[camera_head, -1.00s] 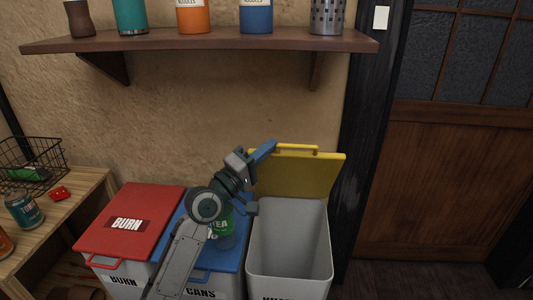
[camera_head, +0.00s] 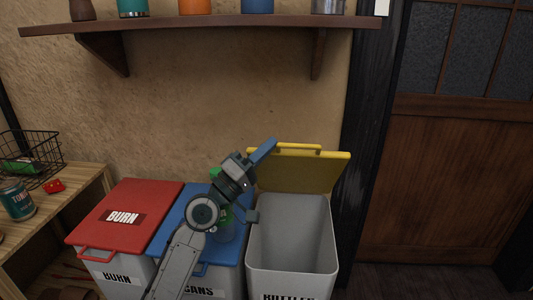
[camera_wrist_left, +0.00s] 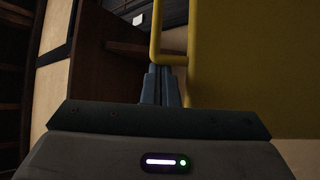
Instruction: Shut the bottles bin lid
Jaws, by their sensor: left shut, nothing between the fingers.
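The bottles bin (camera_head: 292,240) is a grey bin at the right of the row, and its inside shows. Its yellow lid (camera_head: 298,174) stands open, tilted up at the back of the bin, with a yellow bar handle (camera_head: 284,148) along its upper edge. My left gripper (camera_head: 265,150) is shut and empty at the lid's upper left corner, by the handle's left end. In the left wrist view the blue fingers (camera_wrist_left: 160,86) are together just below the handle (camera_wrist_left: 157,40), beside the lid (camera_wrist_left: 250,70). I cannot tell whether they touch it. My right gripper is not in view.
A blue-lidded cans bin (camera_head: 175,222) and a red-lidded burn bin (camera_head: 108,225) stand to the left. A green bottle (camera_head: 222,222) on the blue lid is partly behind my arm. A shelf (camera_head: 200,25) spans the wall above.

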